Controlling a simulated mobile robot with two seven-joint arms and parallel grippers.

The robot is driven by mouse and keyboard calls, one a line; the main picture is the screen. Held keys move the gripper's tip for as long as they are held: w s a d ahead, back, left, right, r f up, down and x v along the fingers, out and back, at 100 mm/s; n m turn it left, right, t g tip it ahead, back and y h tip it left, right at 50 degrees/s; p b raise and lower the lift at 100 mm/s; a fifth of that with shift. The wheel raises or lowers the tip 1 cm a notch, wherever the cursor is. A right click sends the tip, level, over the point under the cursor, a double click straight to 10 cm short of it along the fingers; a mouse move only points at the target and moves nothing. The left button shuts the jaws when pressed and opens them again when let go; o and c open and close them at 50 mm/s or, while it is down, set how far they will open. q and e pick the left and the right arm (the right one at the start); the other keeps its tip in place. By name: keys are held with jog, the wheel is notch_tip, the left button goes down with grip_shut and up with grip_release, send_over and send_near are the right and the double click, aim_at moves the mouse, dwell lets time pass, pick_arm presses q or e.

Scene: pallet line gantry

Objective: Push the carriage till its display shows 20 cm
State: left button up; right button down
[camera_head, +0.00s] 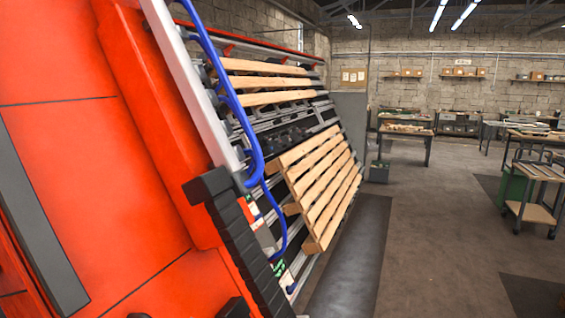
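A large red-orange body (120,170), which looks like the carriage, fills the left of the head view very close to me. It appears tilted in the picture. A grey strip (38,215) runs along its face, and a black ribbed cable chain (238,245) runs down its right edge. Blue hoses (236,105) loop beside a pale upright rail (185,80). I cannot make out a display or a reading; small green and white marks (279,268) beside the chain are too small to read. Neither of my grippers shows in this view.
A slatted wooden pallet (318,185) leans on the line's metal frame, with more wooden slats (262,82) behind. A dark mat (350,260) lies on the floor. Workbenches (405,130) and a wooden cart (535,212) stand further right. The floor between is clear.

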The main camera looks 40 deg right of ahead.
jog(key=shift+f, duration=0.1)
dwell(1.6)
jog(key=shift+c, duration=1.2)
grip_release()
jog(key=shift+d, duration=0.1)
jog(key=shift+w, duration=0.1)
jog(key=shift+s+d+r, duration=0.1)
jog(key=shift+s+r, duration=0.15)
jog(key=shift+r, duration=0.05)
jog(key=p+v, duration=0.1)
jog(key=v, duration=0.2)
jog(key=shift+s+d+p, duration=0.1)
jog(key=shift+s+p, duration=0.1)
jog(key=shift+p, duration=0.15)
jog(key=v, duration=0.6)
